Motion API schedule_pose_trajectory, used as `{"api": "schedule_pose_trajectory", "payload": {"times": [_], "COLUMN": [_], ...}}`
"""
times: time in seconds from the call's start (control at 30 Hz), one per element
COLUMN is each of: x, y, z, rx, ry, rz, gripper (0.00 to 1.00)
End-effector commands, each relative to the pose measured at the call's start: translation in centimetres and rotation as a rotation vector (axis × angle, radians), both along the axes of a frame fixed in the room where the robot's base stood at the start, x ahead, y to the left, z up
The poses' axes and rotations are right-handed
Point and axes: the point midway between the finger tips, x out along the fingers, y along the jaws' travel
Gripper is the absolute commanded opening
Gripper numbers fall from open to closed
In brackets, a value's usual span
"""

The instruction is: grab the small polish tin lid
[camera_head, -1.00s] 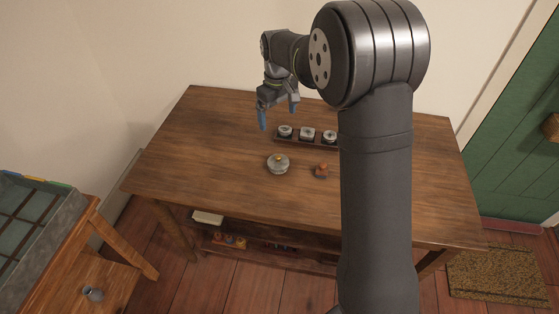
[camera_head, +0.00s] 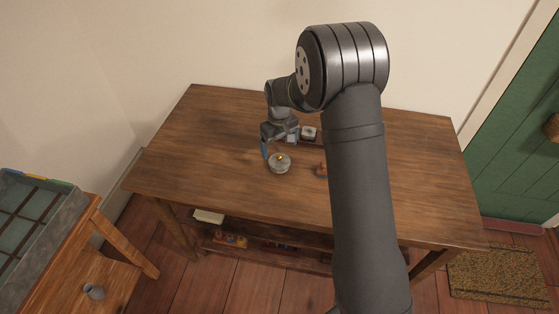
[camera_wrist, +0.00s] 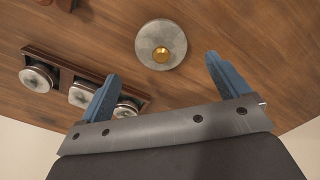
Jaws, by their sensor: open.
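A round grey lid-like piece with a brass knob (camera_head: 279,166) sits on the wooden table; I cannot tell whether a tin body is under it. It also shows at the top middle of the wrist view (camera_wrist: 175,38). My gripper (camera_head: 278,146) is open and empty, with blue fingers, just behind and above this piece. In the wrist view the piece lies beyond the fingertips (camera_wrist: 162,68), between their lines, untouched.
A small orange-brown object (camera_head: 321,170) stands right of the grey piece, partly behind my arm. The left part of the tabletop (camera_head: 190,150) is clear. A lower shelf holds small items (camera_head: 230,240). A stool with a grey cup (camera_head: 94,291) stands at lower left.

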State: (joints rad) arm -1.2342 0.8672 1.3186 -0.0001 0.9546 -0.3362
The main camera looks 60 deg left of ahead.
Motion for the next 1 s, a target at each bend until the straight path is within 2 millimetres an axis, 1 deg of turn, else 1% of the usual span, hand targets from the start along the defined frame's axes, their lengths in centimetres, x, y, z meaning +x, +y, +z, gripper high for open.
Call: {"api": "schedule_pose_trajectory", "payload": {"times": [0.2,0.3,0.4,0.6,0.67,0.8,0.87,1.0], "x": [-0.3,-0.3,-0.3,-0.3,-0.3,-0.3,-0.3,-0.3], "y": [-0.6,-0.5,-0.5,-0.5,-0.5,-0.5,-0.5,-0.5], "z": [-3.3,-4.4,-4.9,-4.9,-4.9,-4.9,-4.9,-4.9], "rx": [-0.004,-0.002,-0.001,0.000,0.000,0.000,0.000,0.000], "ry": [0.001,0.000,0.000,-0.001,0.000,-0.001,-0.001,-0.001], "rz": [0.000,0.000,0.000,0.000,0.000,0.000,0.000,0.000], "gripper": [0.93,0.93,0.93,0.93,0.83,0.56,0.45,0.45]}}
